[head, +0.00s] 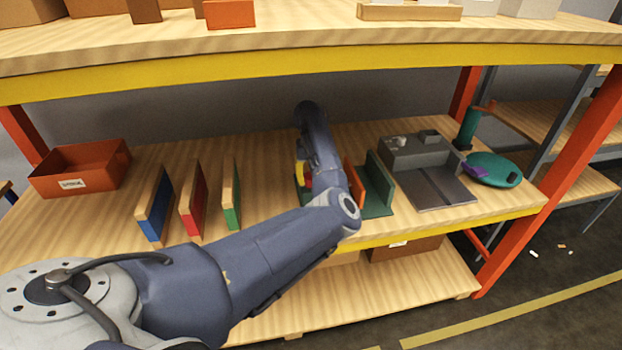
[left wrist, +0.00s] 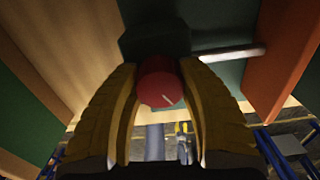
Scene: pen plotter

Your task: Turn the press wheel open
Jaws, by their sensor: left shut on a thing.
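The press wheel (left wrist: 160,90) is a red round knob with a short white mark, seen in the left wrist view in front of the press's dark green body (left wrist: 155,42). My left gripper (left wrist: 158,68) is shut on the wheel, with one yellow finger on each side of it. In the head view the press stands on the middle shelf, with an orange plate (head: 356,187) and a green upright plate (head: 379,176). My left forearm hides most of the wheel and gripper there. My right gripper is not in view.
Blue, red and green edged boards (head: 232,195) stand left of the press, beyond them an orange bin (head: 80,170). The upper shelf's yellow beam (head: 250,75) runs above my arm.

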